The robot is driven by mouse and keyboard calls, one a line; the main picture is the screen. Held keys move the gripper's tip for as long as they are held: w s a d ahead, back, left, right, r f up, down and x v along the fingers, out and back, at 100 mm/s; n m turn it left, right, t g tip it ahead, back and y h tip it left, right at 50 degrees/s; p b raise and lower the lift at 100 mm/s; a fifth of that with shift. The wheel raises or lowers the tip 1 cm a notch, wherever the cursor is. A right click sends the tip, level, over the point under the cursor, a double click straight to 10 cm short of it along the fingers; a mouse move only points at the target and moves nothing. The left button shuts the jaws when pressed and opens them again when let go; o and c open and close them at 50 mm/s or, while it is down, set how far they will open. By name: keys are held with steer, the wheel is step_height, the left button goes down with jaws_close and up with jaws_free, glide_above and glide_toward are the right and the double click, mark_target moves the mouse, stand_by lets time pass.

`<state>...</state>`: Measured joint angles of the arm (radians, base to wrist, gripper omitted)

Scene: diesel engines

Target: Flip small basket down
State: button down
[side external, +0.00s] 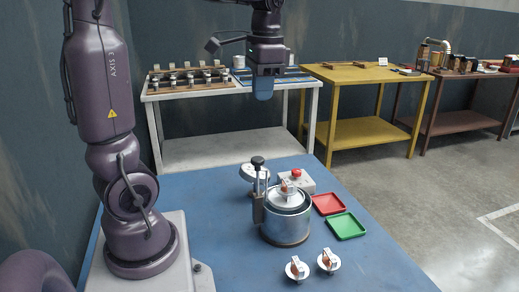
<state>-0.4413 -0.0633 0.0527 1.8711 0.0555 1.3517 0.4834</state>
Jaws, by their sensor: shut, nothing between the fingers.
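My gripper (264,90) hangs high above the back of the blue table, pointing down, with its blue fingertips shut and empty. It is well apart from everything on the table. Two similar small round pieces with brown tabs, one (297,269) and another (328,261), rest on the table in front. I cannot tell for sure which thing is the small basket.
A black-knobbed upright lever (258,165) stands beside the cylinder, near a round metal plate. A grey box with a red button (297,175) is behind it. A red tray (328,204) and a green tray (346,226) lie at right. The blue table's (225,235) left-middle is clear.

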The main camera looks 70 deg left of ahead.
mark_target(259, 166)
steer(key=shift+f, duration=0.1)
steer(key=f, duration=1.3)
steer(key=shift+s+a+f, duration=0.25)
steer(key=shift+s+f, duration=0.05)
steer(key=shift+f, duration=0.1)
step_height(259, 166, down, 7)
steer(key=shift+r, duration=0.15)
step_height(259, 166, up, 15)
steer(key=shift+w+d+f, duration=0.2)
steer(key=shift+w+d, duration=0.05)
steer(key=shift+w, duration=0.1)
stand_by(0.6)
